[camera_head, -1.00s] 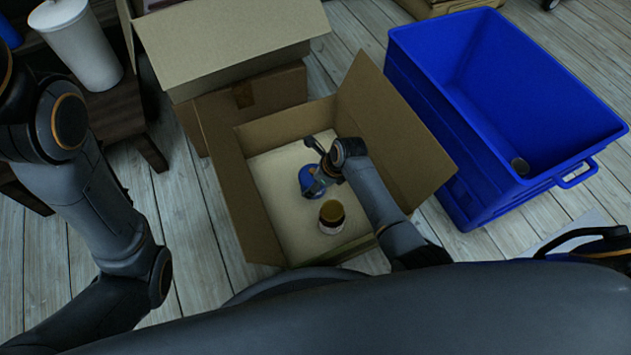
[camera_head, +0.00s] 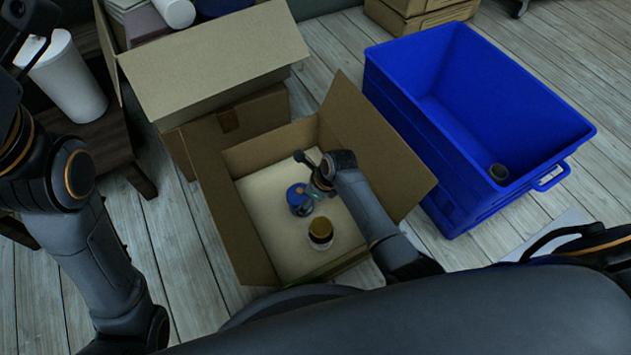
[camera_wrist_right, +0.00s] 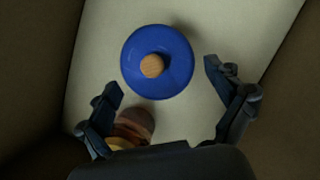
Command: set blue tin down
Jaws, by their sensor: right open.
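The blue tin (camera_head: 298,199) stands upright on the pale floor of the open cardboard box (camera_head: 216,217). In the right wrist view the tin (camera_wrist_right: 135,72) shows its round blue lid with a cork-coloured knob. My right gripper (camera_wrist_right: 161,76) is open, with its fingers spread apart on the near side of the tin and a gap between them and it. In the head view my right gripper (camera_head: 316,190) is at the tin's right side. My left arm is at the left edge; the dark part at its top (camera_head: 25,45) is cut off and its jaws are unclear.
A brown-lidded jar (camera_head: 320,233) stands in the box close to the tin, below it in the head view. The box walls and raised flaps surround my right arm. A blue crate (camera_head: 470,120) with a small dark round object stands to the right.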

